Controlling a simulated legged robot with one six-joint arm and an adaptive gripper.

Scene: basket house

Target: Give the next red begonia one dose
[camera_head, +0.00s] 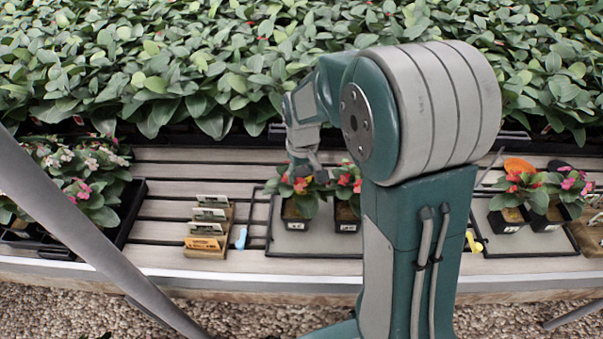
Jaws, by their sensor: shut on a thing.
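A red begonia (300,207) in a small black pot stands on the middle tray (312,241). A second red begonia (345,210) stands just right of it, partly hidden by my arm. My gripper (306,172) is above the left begonia, pointing down near its flowers. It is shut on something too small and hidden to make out.
A wooden holder (206,249) with upright cards stands left of the middle tray, a blue scoop-like piece (241,238) beside it. A yellow piece (473,242) lies by the right tray. A black crate of flowering plants (85,190) is at left. Dense foliage lines the back.

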